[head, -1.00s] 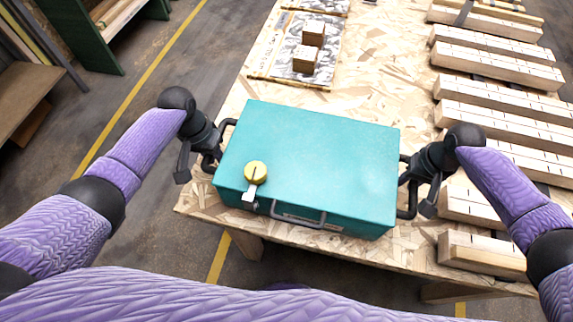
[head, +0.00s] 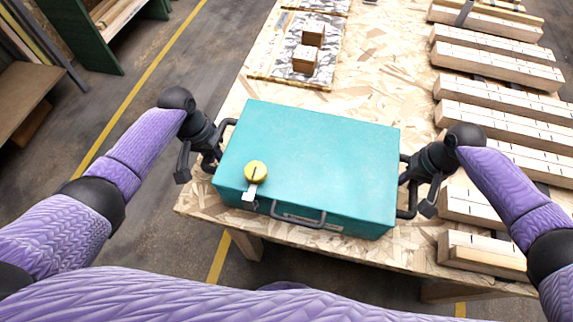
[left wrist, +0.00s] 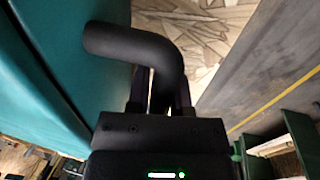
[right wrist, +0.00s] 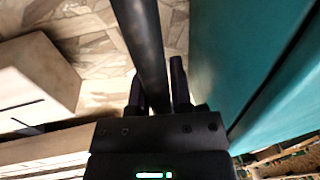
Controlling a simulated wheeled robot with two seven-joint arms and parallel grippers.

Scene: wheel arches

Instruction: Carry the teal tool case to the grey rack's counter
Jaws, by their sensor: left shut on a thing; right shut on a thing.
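The teal tool case (head: 315,160) is in the middle of the head view, above or on the front part of a chipboard table; I cannot tell whether it touches. It has a yellow round knob (head: 256,171) with a latch and a dark front handle (head: 298,217). My left gripper (head: 219,150) is shut on the case's left side handle, a black bar that shows in the left wrist view (left wrist: 135,42). My right gripper (head: 413,178) is shut on the right side handle, which shows in the right wrist view (right wrist: 142,45). The grey rack's counter is not identifiable.
The chipboard table (head: 385,60) carries small wooden blocks (head: 305,58) on a patterned board at the back and several long timber pieces (head: 500,100) on the right. A green-sided shelf (head: 85,35) and a brown shelf (head: 25,90) stand at left. Floor between is clear.

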